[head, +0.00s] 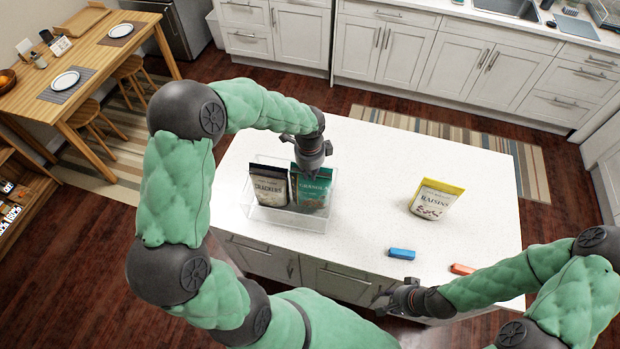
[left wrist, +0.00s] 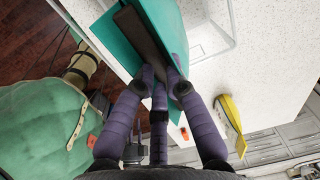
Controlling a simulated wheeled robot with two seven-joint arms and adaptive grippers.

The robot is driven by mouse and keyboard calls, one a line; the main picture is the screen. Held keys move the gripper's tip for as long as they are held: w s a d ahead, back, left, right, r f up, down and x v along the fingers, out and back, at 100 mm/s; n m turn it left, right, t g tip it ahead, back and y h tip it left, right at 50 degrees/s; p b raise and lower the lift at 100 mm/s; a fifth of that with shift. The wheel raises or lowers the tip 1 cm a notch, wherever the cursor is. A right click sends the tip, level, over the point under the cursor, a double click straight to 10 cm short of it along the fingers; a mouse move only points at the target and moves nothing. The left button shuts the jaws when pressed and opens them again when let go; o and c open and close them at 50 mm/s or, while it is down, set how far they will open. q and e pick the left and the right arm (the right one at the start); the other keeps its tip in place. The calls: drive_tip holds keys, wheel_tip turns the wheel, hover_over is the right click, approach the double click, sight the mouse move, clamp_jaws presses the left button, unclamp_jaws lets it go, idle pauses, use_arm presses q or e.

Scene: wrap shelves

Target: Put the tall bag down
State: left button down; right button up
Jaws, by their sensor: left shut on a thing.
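My left gripper (head: 312,168) points down and is shut on the top edge of the teal granola bag (head: 312,191), which is upright. In the left wrist view the fingers (left wrist: 160,75) pinch the teal bag (left wrist: 104,35). In the head view the bag shows at the right end of a clear bin (head: 287,222), beside the dark crackers bag (head: 268,188). I cannot tell whether its bottom touches the bin floor. My right gripper (head: 392,299) is low at the counter's front edge, apart from the bags; its fingers are too small to read.
A yellow-topped raisins bag (head: 435,200) stands on the right of the white counter (head: 370,160). A blue block (head: 402,253) and an orange block (head: 462,269) lie near the front edge. The counter between bin and raisins is clear.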

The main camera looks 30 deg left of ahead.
sight(310, 178)
use_arm(q)
drive_tip(key=shift+f, duration=2.05)
drive_tip(key=c, duration=1.3)
unclamp_jaws()
drive_tip(key=r, duration=1.2)
drive_tip(key=shift+s+d+r, duration=0.1)
drive_tip(key=shift+s+r, duration=0.05)
drive_tip(key=shift+s, duration=0.2)
